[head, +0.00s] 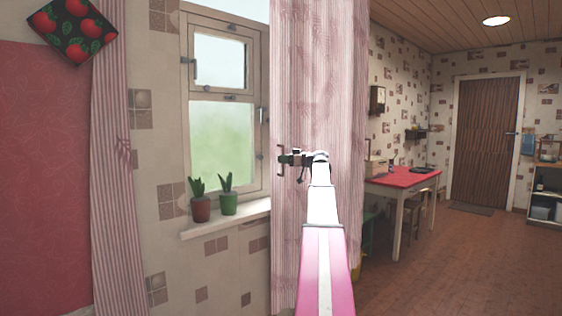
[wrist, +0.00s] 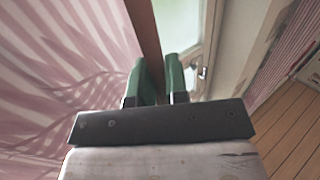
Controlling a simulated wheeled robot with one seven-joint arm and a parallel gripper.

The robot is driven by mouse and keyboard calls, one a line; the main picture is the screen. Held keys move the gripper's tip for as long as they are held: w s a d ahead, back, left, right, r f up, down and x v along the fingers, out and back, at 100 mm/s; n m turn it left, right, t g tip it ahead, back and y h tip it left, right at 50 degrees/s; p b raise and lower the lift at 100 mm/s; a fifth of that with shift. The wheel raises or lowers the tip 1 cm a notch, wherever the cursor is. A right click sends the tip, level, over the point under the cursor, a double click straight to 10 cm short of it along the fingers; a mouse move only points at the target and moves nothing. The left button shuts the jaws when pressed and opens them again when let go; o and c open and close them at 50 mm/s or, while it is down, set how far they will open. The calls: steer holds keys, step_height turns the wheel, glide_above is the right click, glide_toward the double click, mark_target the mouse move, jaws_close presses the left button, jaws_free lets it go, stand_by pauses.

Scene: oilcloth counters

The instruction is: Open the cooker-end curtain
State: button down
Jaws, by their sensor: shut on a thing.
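A pink-and-white striped curtain (head: 325,90) hangs at the right side of the window (head: 222,140) in the head view. A narrow matching curtain (head: 112,190) hangs at the left. No cooker is in view, so I cannot tell by it which is the cooker-end one. A dark upright pull handle (head: 280,149) is at the right curtain's left edge. My gripper (head: 286,159) is at that handle. In the wrist view, its green fingers (wrist: 160,68) are shut on the brown handle bar (wrist: 143,25), with curtain cloth (wrist: 60,60) to the left. The fingertips are small in the head view.
A red-topped table (head: 405,178) with a stool is beyond the right curtain. The floor (head: 450,260) at the right is clear.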

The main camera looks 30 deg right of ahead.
steer(key=c, duration=1.4)
jaws_free()
steer(key=v, duration=1.1)
